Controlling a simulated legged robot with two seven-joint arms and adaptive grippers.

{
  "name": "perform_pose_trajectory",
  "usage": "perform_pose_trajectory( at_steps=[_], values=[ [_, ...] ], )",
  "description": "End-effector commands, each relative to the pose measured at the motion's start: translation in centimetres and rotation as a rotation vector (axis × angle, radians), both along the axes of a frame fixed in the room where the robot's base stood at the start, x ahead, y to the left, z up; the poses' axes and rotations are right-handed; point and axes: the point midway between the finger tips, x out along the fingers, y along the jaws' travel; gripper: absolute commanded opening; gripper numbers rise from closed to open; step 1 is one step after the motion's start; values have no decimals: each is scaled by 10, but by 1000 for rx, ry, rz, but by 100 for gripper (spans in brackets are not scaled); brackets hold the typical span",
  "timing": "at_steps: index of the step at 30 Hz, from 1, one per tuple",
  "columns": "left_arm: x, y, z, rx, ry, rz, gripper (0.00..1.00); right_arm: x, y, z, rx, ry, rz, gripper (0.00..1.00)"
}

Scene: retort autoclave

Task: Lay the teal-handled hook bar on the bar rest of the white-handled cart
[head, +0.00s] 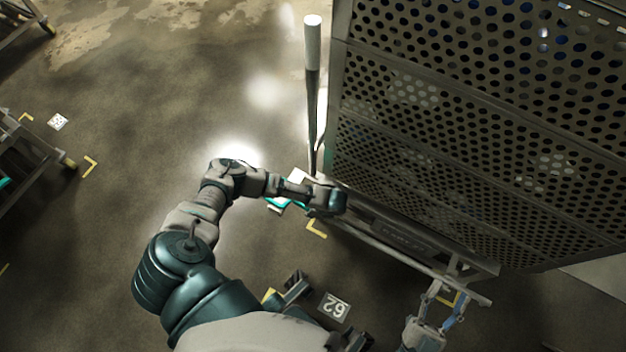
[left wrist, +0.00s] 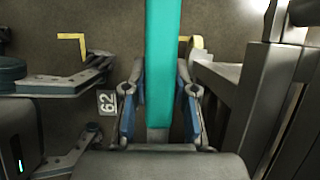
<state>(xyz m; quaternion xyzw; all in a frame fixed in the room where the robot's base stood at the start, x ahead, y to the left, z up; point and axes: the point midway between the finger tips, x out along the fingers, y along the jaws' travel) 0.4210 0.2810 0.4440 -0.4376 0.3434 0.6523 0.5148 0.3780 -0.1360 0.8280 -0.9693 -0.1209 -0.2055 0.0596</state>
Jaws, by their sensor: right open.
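The teal-handled hook bar (left wrist: 160,60) runs up the middle of the left wrist view, its teal handle between the fingers of my left gripper (left wrist: 160,112). The fingers flank it closely and appear shut on it. Its hook does not show. In the head view a bit of teal (head: 285,203) shows beside my left wrist, which hides that gripper. The white-handled cart has an upright post with a white handle (head: 312,42), left of a large perforated panel. I cannot make out its bar rest. My right gripper (head: 436,300) is open and empty near the cart's lower edge.
The perforated panel (head: 470,130) fills the right of the head view. A floor plate marked 62 (head: 334,307) lies near the bottom. Other metal frames (head: 30,165) stand at the left edge. The floor between is clear. Grey cart framework (left wrist: 255,90) is close on the right in the wrist view.

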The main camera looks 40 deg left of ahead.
Motion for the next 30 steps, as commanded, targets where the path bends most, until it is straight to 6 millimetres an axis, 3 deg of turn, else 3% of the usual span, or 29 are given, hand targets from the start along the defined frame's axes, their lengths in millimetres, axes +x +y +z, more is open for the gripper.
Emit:
perform_pose_trajectory(
  at_steps=[1,3,14,30],
  values=[
    [1,0,1,-1,-2,1,43,0,0,0,0,0,0,51],
    [1,0,1,0,-1,0,53,0,0,0,0,0,0,51],
    [1,-3,6,-1,0,-1,53,-3,0,1,1,0,3,51],
    [11,-41,100,-3,-1,-2,53,-2,0,1,1,-1,1,51]
  ],
)
